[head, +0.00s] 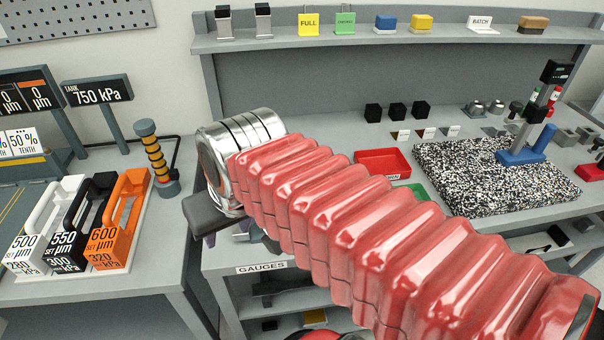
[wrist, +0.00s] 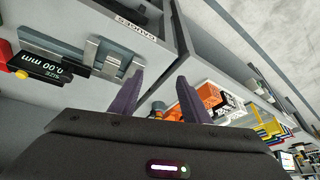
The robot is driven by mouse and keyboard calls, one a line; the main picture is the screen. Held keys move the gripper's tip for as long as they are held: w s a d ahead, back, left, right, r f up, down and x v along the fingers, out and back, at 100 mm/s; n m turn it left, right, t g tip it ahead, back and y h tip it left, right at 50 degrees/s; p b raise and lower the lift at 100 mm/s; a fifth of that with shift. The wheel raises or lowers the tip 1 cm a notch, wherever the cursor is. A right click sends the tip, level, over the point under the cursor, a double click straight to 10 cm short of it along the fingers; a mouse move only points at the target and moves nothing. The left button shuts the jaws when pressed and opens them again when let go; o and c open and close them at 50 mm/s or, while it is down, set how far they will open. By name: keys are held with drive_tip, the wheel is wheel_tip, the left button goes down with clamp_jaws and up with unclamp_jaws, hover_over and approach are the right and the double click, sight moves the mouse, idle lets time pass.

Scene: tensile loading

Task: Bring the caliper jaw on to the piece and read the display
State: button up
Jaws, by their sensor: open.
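The caliper shows in the wrist view at the left, by the bench front. Its black display (wrist: 48,66) reads 0.00 mm under the word SIZE, and a grey metal jaw part (wrist: 112,56) is beside it. I cannot tell which item is the piece, or whether anything is between the jaws. My gripper (wrist: 160,76) is open, its two purple fingers apart with nothing held. The left finger is close to the grey jaw part in the picture; contact cannot be told. In the head view my gripper (head: 209,235) is mostly hidden behind my red arm.
The bench front carries a GAUGES label (head: 262,268). Orange (head: 119,220), black and white handled blocks stand on the left table. A red tray (head: 382,163) and a speckled plate (head: 490,178) with a blue-based stand (head: 525,150) are on the bench. A gap separates the tables.

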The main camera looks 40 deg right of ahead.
drive_tip(key=w+d+r+m+g, duration=0.1)
drive_tip(key=w+d+r+m, duration=0.1)
drive_tip(key=d+m, duration=0.15)
drive_tip(key=w+d+r+m+g+y, duration=0.1)
drive_tip(key=w+d+m, duration=0.2)
drive_tip(key=d, duration=0.2)
drive_tip(key=w+d+r+m+g, duration=0.1)
drive_tip(key=w+d+r+m, duration=0.15)
drive_tip(key=d, duration=0.25)
drive_tip(key=d+f+m+y, duration=0.1)
drive_tip(key=d+m+y, duration=0.2)
drive_tip(key=d+m, duration=0.6)
drive_tip(key=d, duration=0.8)
drive_tip(key=shift+d+f+g, duration=0.3)
drive_tip(key=shift+d+g, duration=0.1)
drive_tip(key=x, duration=1.4)
drive_tip(key=shift+a+r, duration=0.15)
drive_tip(key=shift+a, duration=0.05)
drive_tip(key=shift+c, duration=0.5)
